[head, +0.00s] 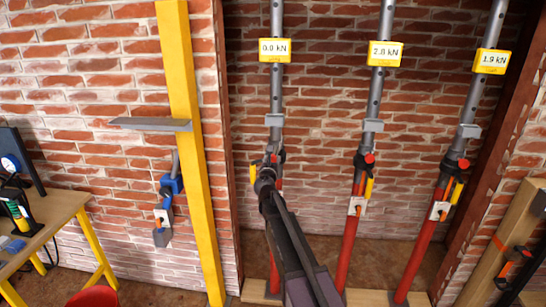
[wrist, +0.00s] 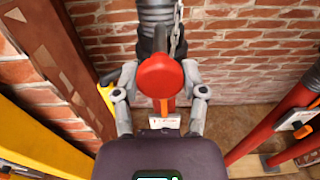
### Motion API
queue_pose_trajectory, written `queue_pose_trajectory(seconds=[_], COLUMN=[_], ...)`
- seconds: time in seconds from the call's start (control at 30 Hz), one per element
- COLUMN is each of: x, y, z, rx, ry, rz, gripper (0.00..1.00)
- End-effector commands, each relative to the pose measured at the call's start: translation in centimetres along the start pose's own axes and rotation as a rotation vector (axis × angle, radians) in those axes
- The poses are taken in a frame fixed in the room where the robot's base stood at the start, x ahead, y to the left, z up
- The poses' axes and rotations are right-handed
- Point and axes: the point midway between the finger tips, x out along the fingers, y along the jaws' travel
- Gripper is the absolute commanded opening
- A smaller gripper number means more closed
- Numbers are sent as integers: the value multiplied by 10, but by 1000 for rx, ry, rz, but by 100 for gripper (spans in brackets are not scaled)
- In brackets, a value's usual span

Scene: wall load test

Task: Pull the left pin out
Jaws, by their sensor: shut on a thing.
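The left prop (head: 276,95) is a grey tube with holes above and a red tube below; its yellow display reads 0.0 kN. My gripper (head: 268,168) is at its collar, and my arm covers much of its lower part. In the wrist view, my gripper (wrist: 160,82) has a finger on each side of the round red head of the left pin (wrist: 159,74) and is shut on it. The head hides the pin's shaft, so I cannot tell how deep it sits. A chain (wrist: 177,38) hangs beside the prop, just behind the head.
The middle prop (head: 374,100) reads 2.8 kN and the right prop (head: 474,100) about 1.9 kN; both have red pin heads. A yellow post (head: 190,110) with a grey shelf stands left. A workbench (head: 50,225) is at far left.

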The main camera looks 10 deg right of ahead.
Motion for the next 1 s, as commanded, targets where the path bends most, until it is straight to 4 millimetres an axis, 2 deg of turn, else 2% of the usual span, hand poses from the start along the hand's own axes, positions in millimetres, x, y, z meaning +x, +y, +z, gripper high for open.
queue_pose_trajectory(seconds=[0.07, 0.37, 0.4, 0.5, 1.0], x=[-6, -8, -8, -8, -8], y=[0, 0, 0, 0, 0], z=[0, 0, 0, 0, 0], rx=[0, 1, 1, 1, 0], ry=[0, 1, 1, 1, 0], rz=[0, -1, -1, -1, 0], gripper=[0, 0, 64, 91, 91])
